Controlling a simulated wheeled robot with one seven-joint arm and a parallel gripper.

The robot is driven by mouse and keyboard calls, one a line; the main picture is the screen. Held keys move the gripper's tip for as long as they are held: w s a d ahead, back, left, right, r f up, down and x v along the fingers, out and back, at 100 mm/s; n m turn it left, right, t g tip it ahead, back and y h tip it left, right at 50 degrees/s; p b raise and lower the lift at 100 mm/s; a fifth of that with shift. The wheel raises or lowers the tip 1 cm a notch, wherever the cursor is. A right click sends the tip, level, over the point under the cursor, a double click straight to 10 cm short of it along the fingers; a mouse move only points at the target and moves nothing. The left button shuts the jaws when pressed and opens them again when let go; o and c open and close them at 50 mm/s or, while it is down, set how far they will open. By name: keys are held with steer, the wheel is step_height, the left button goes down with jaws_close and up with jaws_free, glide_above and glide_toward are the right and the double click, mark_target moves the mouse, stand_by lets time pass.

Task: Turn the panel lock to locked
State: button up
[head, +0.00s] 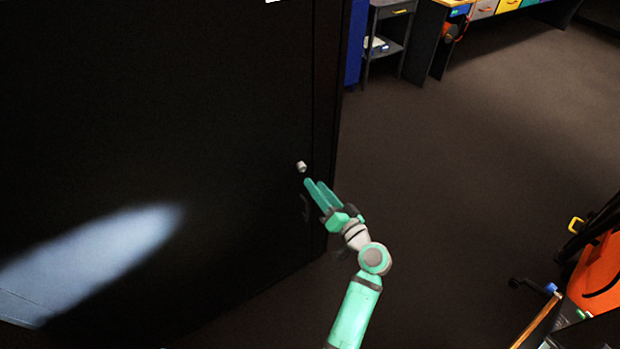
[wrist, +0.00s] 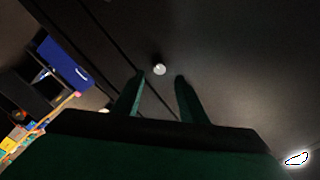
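The panel lock is a small, light metal knob (head: 301,166) on a large dark panel (head: 180,130), near the panel's right edge. It also shows in the wrist view (wrist: 159,69), just beyond the fingertips and between their lines. My gripper (head: 312,182) is just below and to the right of the knob in the head view, with its green fingers pointing up toward it. In the wrist view the two fingers (wrist: 160,76) are apart with nothing between them. Whether the lock is turned cannot be made out at this size.
A dark handle-like shape (head: 306,208) is on the panel below the knob. A shelf unit (head: 388,40) and a bench with coloured drawers (head: 482,8) stand at the back. An orange object (head: 600,275) is at the lower right. The brown floor (head: 470,160) between is clear.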

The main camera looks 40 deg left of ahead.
steer(key=shift+v, duration=2.05)
steer(key=s+d+f+m+t+h, duration=0.65)
steer(key=s+d+f+h, duration=0.45)
steer(key=s+d+f, duration=0.45)
steer(key=s+d+r+h, duration=0.3)
steer(key=s+d+h, duration=0.2)
steer(key=s+d, duration=0.45)
steer(key=s+d+r+n+t, duration=0.2)
steer(key=s+r, duration=0.6)
steer(key=r, duration=0.1)
steer(key=shift+r+h, duration=0.3)
